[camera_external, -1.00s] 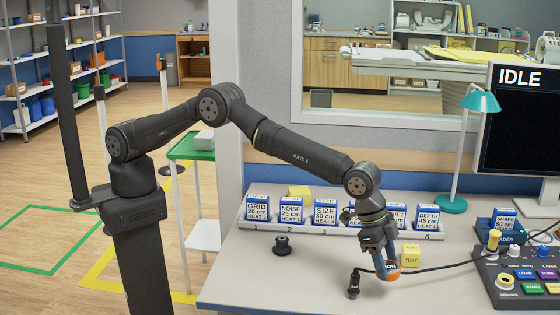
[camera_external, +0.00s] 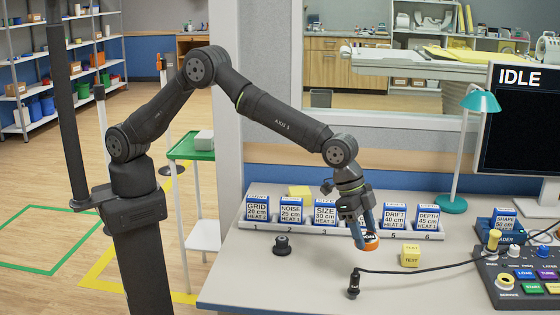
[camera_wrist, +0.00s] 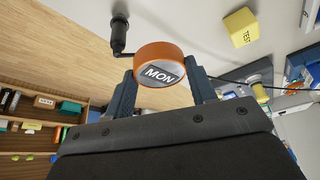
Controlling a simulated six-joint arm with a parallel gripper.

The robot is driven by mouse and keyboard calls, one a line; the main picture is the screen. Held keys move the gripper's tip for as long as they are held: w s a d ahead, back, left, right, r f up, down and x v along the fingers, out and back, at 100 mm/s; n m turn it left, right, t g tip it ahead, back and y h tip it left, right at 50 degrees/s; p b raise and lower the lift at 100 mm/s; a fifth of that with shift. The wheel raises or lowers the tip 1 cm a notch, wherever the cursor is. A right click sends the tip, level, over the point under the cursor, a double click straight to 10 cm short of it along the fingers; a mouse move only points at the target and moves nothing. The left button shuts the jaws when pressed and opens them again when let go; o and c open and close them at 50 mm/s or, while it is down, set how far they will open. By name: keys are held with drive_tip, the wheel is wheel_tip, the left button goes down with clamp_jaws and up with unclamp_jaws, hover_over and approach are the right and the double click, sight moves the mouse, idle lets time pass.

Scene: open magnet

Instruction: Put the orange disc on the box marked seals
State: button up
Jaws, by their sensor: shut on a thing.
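The orange disc (camera_external: 371,244) has a dark label reading "MON" on a white face. My gripper (camera_external: 366,236) is shut on it and holds it above the table, in front of the rack of blue and white cards. In the wrist view the disc (camera_wrist: 160,62) sits between both fingertips, its label facing the camera. I cannot read the word "seals" on anything in either view, so I cannot tell which box that is.
The card rack (camera_external: 290,231) runs along the table's back; my gripper hides one card. A yellow TEST cube (camera_external: 410,255), a black plug (camera_external: 353,284) with a cable and a black knob (camera_external: 282,245) stand nearby. A control panel (camera_external: 520,282) is at right.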

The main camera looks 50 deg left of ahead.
drive_tip(key=w+a+r, duration=0.1)
drive_tip(key=w+a, duration=0.3)
drive_tip(key=a, duration=1.2)
drive_tip(key=w+a+r, duration=0.1)
drive_tip(key=w+a, duration=0.2)
drive_tip(key=a, duration=1.3)
drive_tip(key=s+a+f+m+g, duration=0.15)
drive_tip(key=s+a+f, duration=0.3)
drive_tip(key=a, duration=0.55)
drive_tip(key=s+a+f+m, duration=0.3)
drive_tip(key=s+a, duration=0.3)
drive_tip(key=a, duration=0.4)
drive_tip(key=s+a+f+m+g, duration=0.15)
drive_tip(key=s+a+f, duration=0.3)
drive_tip(key=a, duration=0.55)
wheel_tip(320, 180, up, 16)
drive_tip(key=n+t+y, duration=0.6)
drive_tip(key=n+y, duration=0.1)
drive_tip(key=n, duration=2)
hover_over(207, 133)
drive_tip(key=s+d, duration=0.2)
drive_tip(key=f, duration=0.9)
drive_tip(key=shift+w+a+f, duration=0.2)
drive_tip(key=shift+a+f, duration=0.1)
drive_tip(key=shift+f, duration=0.1)
drive_tip(key=shift+f, duration=0.15)
